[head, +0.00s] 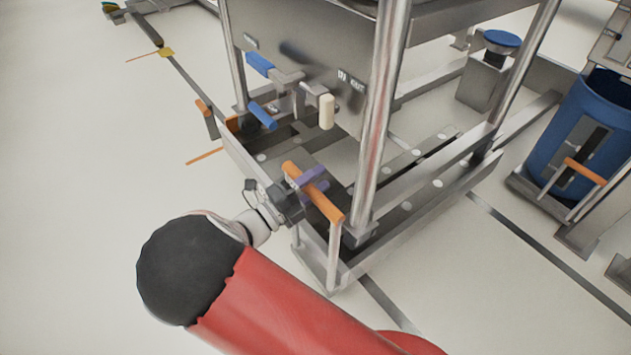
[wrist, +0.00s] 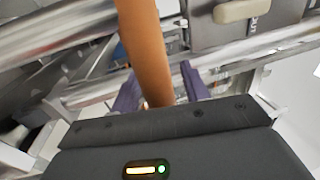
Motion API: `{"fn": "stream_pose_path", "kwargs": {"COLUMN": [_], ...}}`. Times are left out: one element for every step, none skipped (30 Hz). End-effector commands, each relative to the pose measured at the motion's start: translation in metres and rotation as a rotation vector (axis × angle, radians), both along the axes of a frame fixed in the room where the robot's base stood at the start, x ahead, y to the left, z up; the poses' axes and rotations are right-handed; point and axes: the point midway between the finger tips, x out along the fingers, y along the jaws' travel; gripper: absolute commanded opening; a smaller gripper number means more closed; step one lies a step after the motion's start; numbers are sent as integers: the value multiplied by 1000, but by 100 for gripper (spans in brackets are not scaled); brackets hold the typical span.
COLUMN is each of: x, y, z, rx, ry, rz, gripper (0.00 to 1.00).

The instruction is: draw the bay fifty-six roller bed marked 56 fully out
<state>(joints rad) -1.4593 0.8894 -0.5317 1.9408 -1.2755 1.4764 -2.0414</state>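An orange bar handle (head: 314,193) stands on light posts at the front of a low roller bed (head: 290,262) under a steel frame. Any number on the bed is not legible. My gripper (head: 309,184) has its purple fingers at this handle, one on each side. In the wrist view the orange handle (wrist: 147,50) runs down between the fingers of my gripper (wrist: 160,92). A gap shows between the right finger and the handle, so the gripper looks open around it. The left finger lies close to the handle; contact there cannot be told.
A steel post (head: 378,120) rises just right of the handle. Blue levers (head: 262,115) and a cream knob (head: 327,112) sit behind. A blue bin (head: 580,140) with another orange handle (head: 585,171) stands at the right. Floor in front is clear.

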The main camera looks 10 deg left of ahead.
Motion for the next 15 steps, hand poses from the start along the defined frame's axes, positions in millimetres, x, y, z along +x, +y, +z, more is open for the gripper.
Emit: {"fn": "stream_pose_path", "kwargs": {"x": [0, 0, 0, 0, 0, 0, 0, 0, 0, 0, 0, 0, 0, 0, 0], "y": [0, 0, 0, 0, 0, 0, 0, 0, 0, 0, 0, 0, 0, 0, 0], "z": [0, 0, 0, 0, 0, 0, 0, 0, 0, 0, 0, 0, 0, 0, 0], "rx": [0, 0, 0, 0, 0, 0, 0, 0, 0, 0, 0, 0, 0, 0, 0], "ry": [0, 0, 0, 0, 0, 0, 0, 0, 0, 0, 0, 0, 0, 0, 0], "rz": [0, 0, 0, 0, 0, 0, 0, 0, 0, 0, 0, 0, 0, 0, 0], "gripper": [39, 35, 30, 26, 22, 17, 13, 9, 3, 0, 0, 0, 0, 0, 0]}}
